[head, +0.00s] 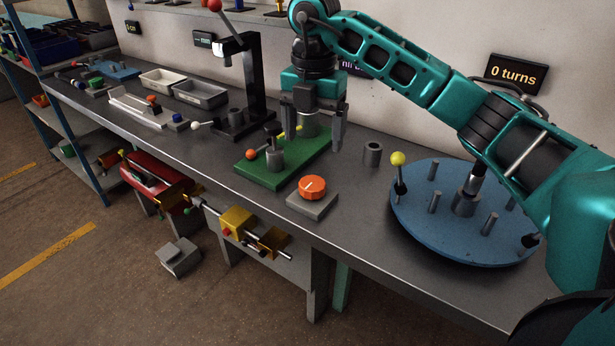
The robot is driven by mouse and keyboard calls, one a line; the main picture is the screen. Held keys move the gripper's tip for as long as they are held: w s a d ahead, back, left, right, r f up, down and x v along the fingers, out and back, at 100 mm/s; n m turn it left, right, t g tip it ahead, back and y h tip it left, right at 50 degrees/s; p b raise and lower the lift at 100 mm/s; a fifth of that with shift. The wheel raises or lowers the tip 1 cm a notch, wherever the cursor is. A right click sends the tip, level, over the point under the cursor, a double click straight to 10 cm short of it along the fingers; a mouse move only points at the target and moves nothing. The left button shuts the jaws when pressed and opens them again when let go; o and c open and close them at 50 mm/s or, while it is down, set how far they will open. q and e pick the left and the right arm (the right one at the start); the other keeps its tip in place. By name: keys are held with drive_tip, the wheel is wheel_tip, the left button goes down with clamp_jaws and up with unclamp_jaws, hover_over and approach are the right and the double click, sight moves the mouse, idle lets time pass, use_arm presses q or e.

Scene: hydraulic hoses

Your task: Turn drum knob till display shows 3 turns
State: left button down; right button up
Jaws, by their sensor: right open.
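The blue round drum plate (440,235) lies on the bench at the right, with several upright grey pegs and a central hub (466,200). A yellow ball knob (398,158) stands on a dark stem at its left rim. The wall display (513,74) above reads "0 turns". My right gripper (312,140) points down with its fingers apart, over the green block (285,172), well left of the yellow knob. A grey cylinder shows between the fingers; I cannot tell whether they touch it. My arm hides part of the plate's right side. My left gripper is not in view.
An orange dial (312,187) on a grey base sits near the front edge. A small grey cylinder (373,153) stands between the green block and drum. A black press (243,90) and grey trays (201,93) stand farther left.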

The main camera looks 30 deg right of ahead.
sight(312, 183)
wheel_tip(312, 183, down, 10)
drive_tip(key=shift+f, duration=0.2)
drive_tip(key=c, duration=1.1)
